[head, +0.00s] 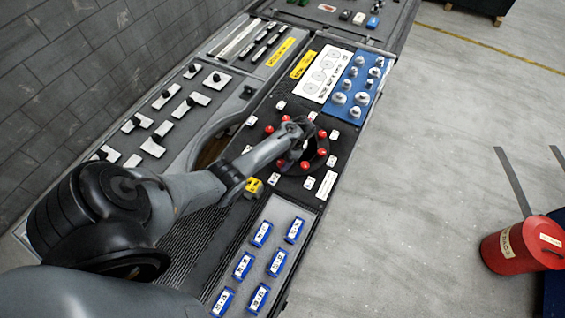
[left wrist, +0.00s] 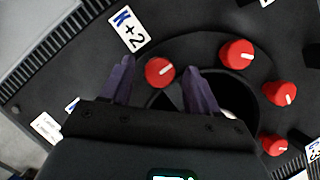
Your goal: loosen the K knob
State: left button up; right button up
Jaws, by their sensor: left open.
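A red round knob (left wrist: 160,72) with a white pointer line stands on the black panel in the left wrist view, close to a white label (left wrist: 130,29) reading "K +2". My left gripper (left wrist: 158,80) is open, with one finger on each side of this knob in the picture. I cannot tell how far the fingertips are above it or whether they touch it. In the head view my left gripper (head: 299,135) is over the ring of red knobs, and the arm and hand hide part of the panel. My right gripper is not in view.
Other red knobs (left wrist: 237,54) stand close by around a dark ring. Blue labelled blocks (head: 262,234) sit on a grey panel nearer me, and a blue panel (head: 352,88) with pale knobs lies beyond.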

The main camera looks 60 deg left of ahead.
pick_arm(q)
jog(key=shift+f, duration=0.15)
jog(key=c, duration=1)
jog(key=shift+n, duration=0.4)
jog(key=n+h+p, duration=0.1)
jog(key=n, duration=0.1)
jog(key=shift+n, duration=0.4)
jog(key=n+h+p, duration=0.1)
jog(key=n+h, duration=0.1)
jog(key=n, duration=0.3)
jog(key=shift+a, duration=0.2)
jog(key=n, duration=0.2)
jog(key=n+t+h+p, duration=0.1)
jog(key=n, duration=0.2)
jog(key=shift+s+a+t+h, duration=0.1)
jog(key=shift+s+t+h, duration=0.05)
jog(key=shift+t+h, duration=0.15)
jog(key=shift+s+n+t+h+p, duration=0.15)
jog(key=shift+n+t+p, duration=0.25)
jog(key=shift+n, duration=0.7)
jog(key=shift+n+t+h+p, duration=0.15)
jog(key=shift+n+t+p, duration=0.25)
jog(key=shift+n, duration=0.7)
jog(key=shift+a+f, duration=0.1)
